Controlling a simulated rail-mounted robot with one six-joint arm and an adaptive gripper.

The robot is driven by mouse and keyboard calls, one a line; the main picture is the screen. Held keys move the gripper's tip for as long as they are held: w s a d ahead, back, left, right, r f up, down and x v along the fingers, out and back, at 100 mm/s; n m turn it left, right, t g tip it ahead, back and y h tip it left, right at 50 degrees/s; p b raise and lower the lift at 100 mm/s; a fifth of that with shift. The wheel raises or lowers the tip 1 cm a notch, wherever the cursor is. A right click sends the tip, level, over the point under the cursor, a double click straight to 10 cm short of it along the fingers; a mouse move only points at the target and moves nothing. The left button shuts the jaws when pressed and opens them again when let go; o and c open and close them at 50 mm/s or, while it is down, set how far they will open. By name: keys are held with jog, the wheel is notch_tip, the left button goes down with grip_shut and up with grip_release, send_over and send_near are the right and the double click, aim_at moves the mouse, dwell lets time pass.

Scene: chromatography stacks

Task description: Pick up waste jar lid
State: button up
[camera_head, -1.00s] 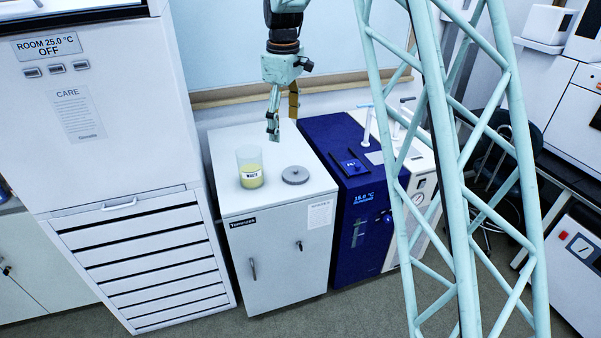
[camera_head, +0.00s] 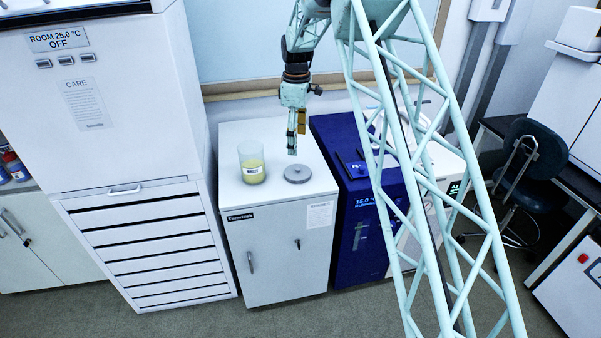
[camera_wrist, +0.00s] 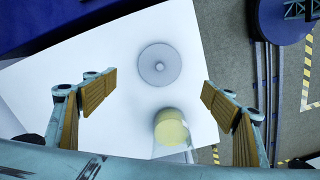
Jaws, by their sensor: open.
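The waste jar lid (camera_head: 297,173) is a grey round disc with a small knob, lying flat on top of a white cabinet (camera_head: 228,189). The lid also shows in the wrist view (camera_wrist: 160,64), ahead of and between my fingers. The waste jar (camera_head: 252,165) is clear with yellow contents and a label, standing upright and uncovered to the left of the lid. It also shows in the wrist view (camera_wrist: 172,130), close to the lid. My gripper (camera_head: 293,150) points down above the cabinet top near the lid. In the wrist view my gripper (camera_wrist: 158,115) is open and empty.
A blue unit (camera_head: 366,190) with a display stands right beside the cabinet. A tall white unit with drawers (camera_head: 130,110) rises on the left. The wall is behind. The cabinet top around the lid is mostly clear.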

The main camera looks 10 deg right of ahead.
jog(key=shift+f, duration=0.1)
dwell(0.3)
send_over(297, 169)
jog(key=shift+f, duration=4.25)
jog(key=shift+f, duration=0.1)
jog(key=shift+w+f+b, duration=0.1)
jog(key=shift+f+b, duration=0.35)
jog(key=shift+f, duration=2.05)
jog(key=shift+c, duration=0.5)
jog(key=c, duration=0.7)
